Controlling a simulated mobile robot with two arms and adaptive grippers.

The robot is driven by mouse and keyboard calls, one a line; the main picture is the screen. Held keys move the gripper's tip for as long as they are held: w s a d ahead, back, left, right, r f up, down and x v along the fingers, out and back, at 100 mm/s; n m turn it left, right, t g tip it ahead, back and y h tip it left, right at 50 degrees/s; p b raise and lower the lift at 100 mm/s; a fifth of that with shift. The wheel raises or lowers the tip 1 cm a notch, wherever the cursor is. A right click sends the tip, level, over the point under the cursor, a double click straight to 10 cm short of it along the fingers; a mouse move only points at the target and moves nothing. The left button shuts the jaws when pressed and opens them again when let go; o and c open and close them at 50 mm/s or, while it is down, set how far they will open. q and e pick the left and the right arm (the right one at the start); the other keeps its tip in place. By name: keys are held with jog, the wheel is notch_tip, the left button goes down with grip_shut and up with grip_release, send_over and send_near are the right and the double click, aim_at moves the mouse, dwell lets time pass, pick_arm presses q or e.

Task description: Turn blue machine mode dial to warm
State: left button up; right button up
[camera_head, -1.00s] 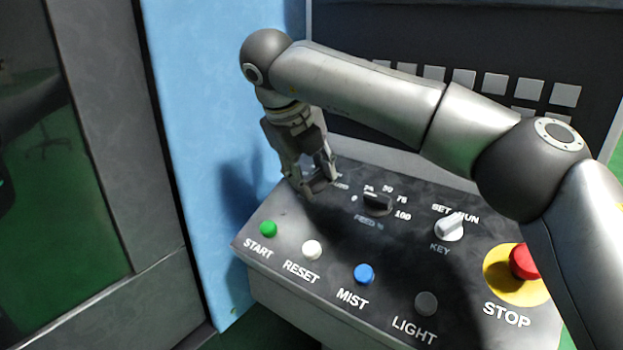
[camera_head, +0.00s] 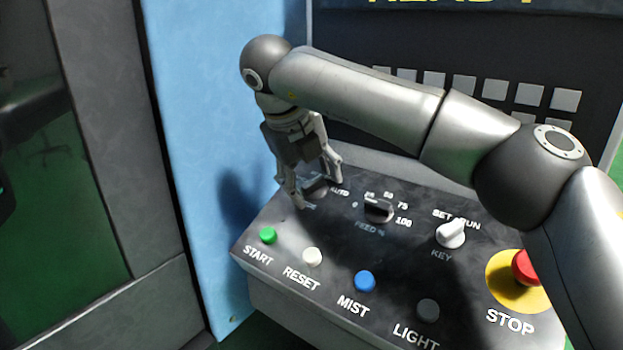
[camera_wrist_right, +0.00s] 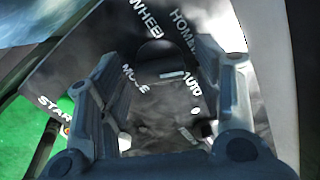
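The mode dial (camera_head: 316,190) is a dark round knob at the back left of the sloped control panel (camera_head: 330,235). In the right wrist view the mode dial (camera_wrist_right: 158,66) has a pale mark near the AUTO label. MODE, WHEEL and HOME labels also show around it; no "warm" label can be read. My right gripper (camera_head: 317,192) is open and points down over the dial, with one finger on each side. In the wrist view the right gripper (camera_wrist_right: 156,60) also straddles the dial; contact cannot be told. My left gripper is not in view.
The feed dial (camera_head: 378,210) is close right of the gripper, and the key switch (camera_head: 451,234) is farther right. Green START (camera_head: 268,236), white RESET (camera_head: 312,257) and blue MIST (camera_head: 364,281) buttons lie in front. The red stop button (camera_head: 525,268) is near my arm. A blue wall (camera_head: 205,130) stands left.

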jog(key=shift+r, duration=0.1)
jog(key=v, duration=1.2)
